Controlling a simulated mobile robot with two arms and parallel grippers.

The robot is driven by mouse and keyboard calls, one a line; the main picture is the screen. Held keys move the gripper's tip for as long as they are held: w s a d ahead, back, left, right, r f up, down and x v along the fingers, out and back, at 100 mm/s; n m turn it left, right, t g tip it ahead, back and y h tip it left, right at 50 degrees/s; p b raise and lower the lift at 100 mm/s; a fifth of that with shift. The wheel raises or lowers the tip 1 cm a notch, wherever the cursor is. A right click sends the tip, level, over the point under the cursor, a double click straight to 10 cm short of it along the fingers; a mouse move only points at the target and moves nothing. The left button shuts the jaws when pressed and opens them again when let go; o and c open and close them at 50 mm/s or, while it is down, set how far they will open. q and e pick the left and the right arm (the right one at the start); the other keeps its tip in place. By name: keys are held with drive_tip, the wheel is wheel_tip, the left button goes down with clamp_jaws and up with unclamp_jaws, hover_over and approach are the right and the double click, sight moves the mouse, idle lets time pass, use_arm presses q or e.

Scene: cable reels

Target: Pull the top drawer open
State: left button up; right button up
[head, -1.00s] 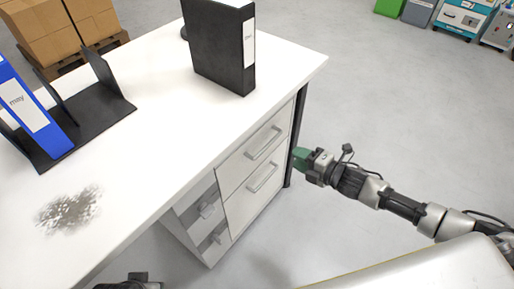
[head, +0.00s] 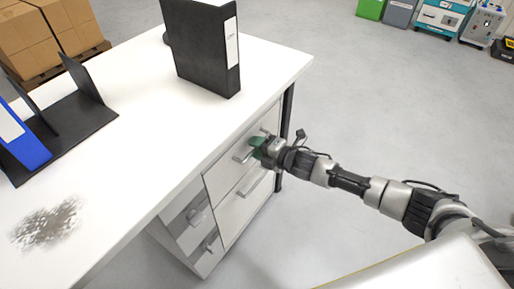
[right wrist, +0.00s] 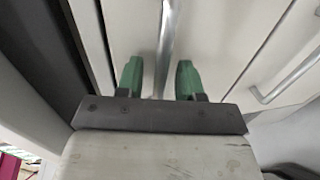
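The white desk's drawer unit has a top drawer (head: 225,176) with a grey bar handle (head: 243,154). The drawer looks shut. My right gripper (head: 257,147) is at this handle in the head view. In the right wrist view, its two green fingers (right wrist: 157,80) are apart, and the top handle (right wrist: 167,45) lies between them with gaps on both sides. The lower drawer's handle (right wrist: 258,97) is to the right in that view. My left gripper does not show in the head view.
A black binder (head: 205,50) stands on the white desktop (head: 135,145). A blue binder (head: 25,140) leans in a black rack (head: 85,125) at the left. Smaller drawers (head: 190,222) sit left of the top drawer.

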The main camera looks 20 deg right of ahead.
clamp_jaws()
drive_tip(key=shift+s, duration=0.1)
